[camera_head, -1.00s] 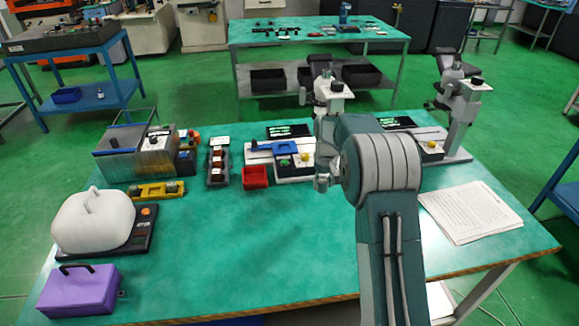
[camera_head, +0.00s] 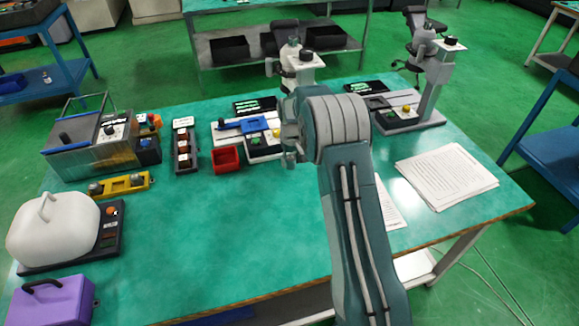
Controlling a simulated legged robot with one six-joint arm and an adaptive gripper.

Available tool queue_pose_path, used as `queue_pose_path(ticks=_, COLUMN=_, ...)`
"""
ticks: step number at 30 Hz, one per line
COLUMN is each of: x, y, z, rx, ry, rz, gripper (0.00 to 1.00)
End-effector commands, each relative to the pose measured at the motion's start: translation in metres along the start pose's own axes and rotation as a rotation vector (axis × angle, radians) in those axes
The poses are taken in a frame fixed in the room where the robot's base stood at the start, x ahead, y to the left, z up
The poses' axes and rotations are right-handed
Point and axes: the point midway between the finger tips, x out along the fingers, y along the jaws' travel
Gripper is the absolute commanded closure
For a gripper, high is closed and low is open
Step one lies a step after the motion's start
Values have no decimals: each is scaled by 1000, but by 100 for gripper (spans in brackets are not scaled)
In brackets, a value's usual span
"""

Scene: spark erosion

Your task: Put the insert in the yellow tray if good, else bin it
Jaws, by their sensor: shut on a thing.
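The yellow tray (camera_head: 133,184) lies on the left of the green bench and has dark and pale round pieces on it. A small red open bin (camera_head: 226,166) stands near the middle, left of my gripper. My gripper (camera_head: 288,147) is above the bench, in front of the nearer microscope-like instrument (camera_head: 297,68), and is partly hidden by my own wrist. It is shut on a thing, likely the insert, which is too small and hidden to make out. I cannot tell whether it is good.
A blue-handled fixture (camera_head: 240,126) stands behind the red bin, with a dark rack (camera_head: 185,140) at its left. A second instrument (camera_head: 436,82) stands at the right. A white domed cover (camera_head: 50,235), purple box (camera_head: 45,303) and papers (camera_head: 446,176) rest nearer me. The bench's front middle is clear.

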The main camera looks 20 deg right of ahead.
Motion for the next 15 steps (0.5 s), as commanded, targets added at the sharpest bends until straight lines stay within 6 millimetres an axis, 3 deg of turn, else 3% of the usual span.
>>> queue_pose_path(ticks=6, x=30, y=0, z=0, rx=0, ry=-2, rz=-1, gripper=100)
queue_pose_path(ticks=15, x=33, y=0, z=0, rx=0, ry=0, rz=0, gripper=100)
